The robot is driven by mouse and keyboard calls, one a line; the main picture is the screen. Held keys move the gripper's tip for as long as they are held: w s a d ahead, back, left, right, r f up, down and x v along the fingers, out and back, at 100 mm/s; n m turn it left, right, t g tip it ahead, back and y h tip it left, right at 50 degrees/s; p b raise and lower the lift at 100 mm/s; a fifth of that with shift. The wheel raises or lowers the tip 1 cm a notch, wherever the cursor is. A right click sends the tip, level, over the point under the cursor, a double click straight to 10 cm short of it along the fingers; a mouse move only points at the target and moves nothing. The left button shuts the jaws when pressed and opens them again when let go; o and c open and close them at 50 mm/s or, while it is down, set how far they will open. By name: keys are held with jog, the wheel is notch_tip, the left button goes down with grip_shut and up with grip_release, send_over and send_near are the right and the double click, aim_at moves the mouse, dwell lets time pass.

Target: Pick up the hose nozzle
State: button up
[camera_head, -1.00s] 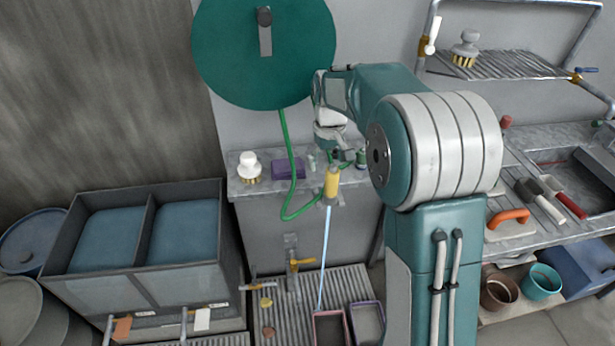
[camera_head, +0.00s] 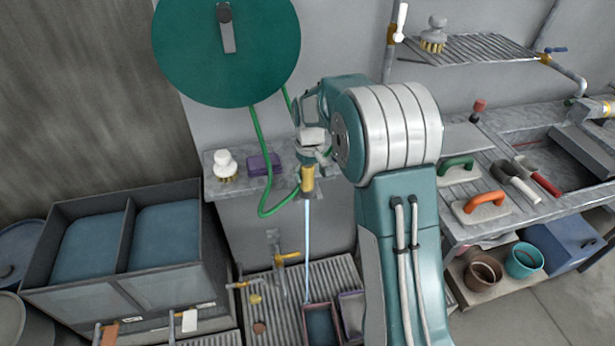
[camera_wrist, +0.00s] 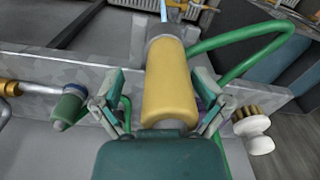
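The hose nozzle (camera_head: 307,179) is a yellow cylinder with a grey end, pointing down at the shelf's front edge. A pale blue stream runs down from it. In the wrist view the nozzle (camera_wrist: 170,88) fills the middle. My gripper (camera_head: 310,160) is just above and behind it in the head view. In the wrist view my gripper (camera_wrist: 158,82) has its two fingers apart, one on each side of the nozzle. A gap shows at the left finger; contact on the right is unclear. The green hose (camera_head: 264,180) hangs from the reel (camera_head: 228,60).
The grey shelf (camera_head: 213,187) carries a white brush (camera_head: 225,166) and a purple sponge (camera_head: 264,163). A green-and-grey fitting (camera_wrist: 68,107) lies left of my fingers in the wrist view. Trays (camera_head: 305,325) stand below the stream. A tool bench (camera_head: 470,233) is at right.

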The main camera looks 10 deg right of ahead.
jog(key=shift+d+r, duration=0.1)
jog(key=c, duration=0.9)
jog(key=shift+a, duration=0.2)
grip_shut()
jog(key=shift+a, duration=0.35)
jog(key=shift+s, duration=0.1)
jog(key=shift+d, duration=0.2)
